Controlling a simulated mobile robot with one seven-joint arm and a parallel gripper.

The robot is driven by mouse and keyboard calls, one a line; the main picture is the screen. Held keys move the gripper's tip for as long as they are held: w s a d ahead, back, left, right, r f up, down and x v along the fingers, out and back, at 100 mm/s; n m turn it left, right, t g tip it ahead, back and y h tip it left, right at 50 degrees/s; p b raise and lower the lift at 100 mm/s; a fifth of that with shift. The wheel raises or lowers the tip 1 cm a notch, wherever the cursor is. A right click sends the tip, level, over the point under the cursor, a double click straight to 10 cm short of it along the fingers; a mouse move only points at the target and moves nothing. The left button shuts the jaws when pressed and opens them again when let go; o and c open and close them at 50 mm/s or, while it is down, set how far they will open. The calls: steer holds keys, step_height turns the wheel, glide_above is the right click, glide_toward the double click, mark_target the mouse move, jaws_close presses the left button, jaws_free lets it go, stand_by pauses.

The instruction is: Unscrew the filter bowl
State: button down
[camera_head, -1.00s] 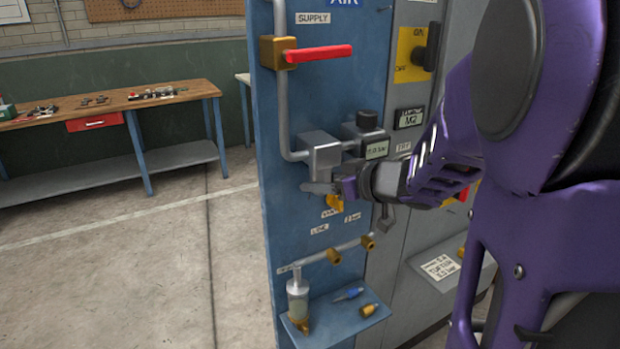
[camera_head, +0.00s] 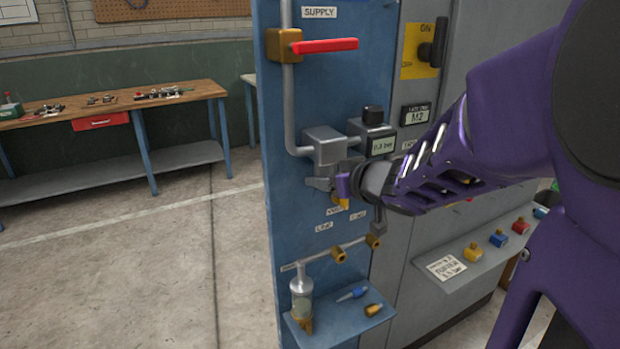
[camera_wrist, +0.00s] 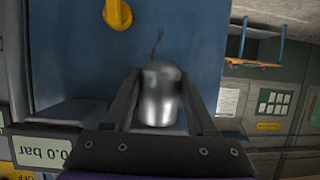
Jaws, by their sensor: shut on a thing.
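My gripper (camera_head: 322,184) is at the blue panel, just below the grey filter block (camera_head: 325,146). In the wrist view my gripper (camera_wrist: 160,105) has its two dark fingers shut on a shiny metal cylinder, which appears to be the filter bowl (camera_wrist: 160,104). The fingers lie along both its sides. In the head view the bowl is mostly hidden by my gripper. I cannot tell whether its thread is still engaged. The display (camera_head: 383,145) beside the block reads about 0.0 bar; it is upside down in the wrist view (camera_wrist: 42,151).
A red supply lever (camera_head: 325,45) is above. A yellow vent part (camera_head: 335,209) is close below my gripper.

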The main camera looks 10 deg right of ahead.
steer(key=shift+f+m+h+b, duration=0.1)
steer(key=shift+m+h+b, duration=0.3)
steer(key=shift+b, duration=0.2)
steer(key=shift+s+a+m+t+h+b, duration=0.15)
steer(key=shift+m+t+h+b, duration=0.3)
steer(key=shift+b, duration=0.6)
steer(key=shift+m+h+b, duration=0.45)
steer(key=shift+h+b, duration=0.2)
steer(key=shift+b, duration=0.35)
steer(key=shift+c, duration=1.6)
jaws_free()
steer(key=shift+o, duration=0.9)
steer(key=shift+r, duration=0.2)
steer(key=shift+c, duration=0.8)
